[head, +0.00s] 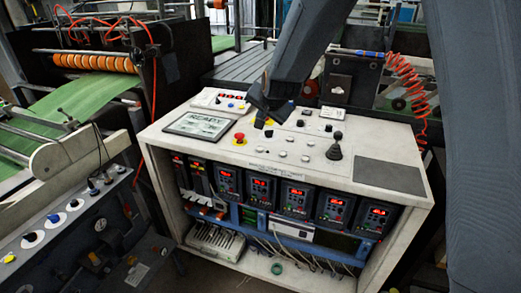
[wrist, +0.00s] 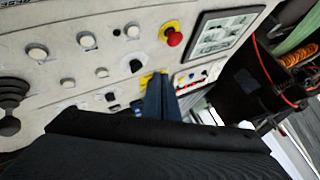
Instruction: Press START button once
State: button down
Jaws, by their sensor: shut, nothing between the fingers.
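The control console (head: 290,170) has a pale sloping top with several white round buttons (head: 290,140), which also show in the wrist view (wrist: 86,39). I cannot read which one is START. My gripper (head: 260,121) is shut and empty, pointing down over the console's upper middle. In the wrist view its fingers (wrist: 153,92) reach toward a yellow patch (wrist: 145,79) and a black knob (wrist: 135,65). I cannot tell whether the tips touch the panel. The gripper hides part of the panel behind it.
A red mushroom button (head: 239,137) on a yellow ring sits left of my gripper, beside a display (head: 197,125) reading READY. A black joystick (head: 334,150) stands up at the right. A small box with colored buttons (head: 221,101) is behind the display.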

aim_at(260, 149)
jog(key=shift+f+b, duration=2.7)
jog(key=shift+f, duration=1.6)
jog(key=shift+f, duration=0.15)
jog(key=shift+f+b, duration=0.3)
jog(key=shift+b, duration=0.1)
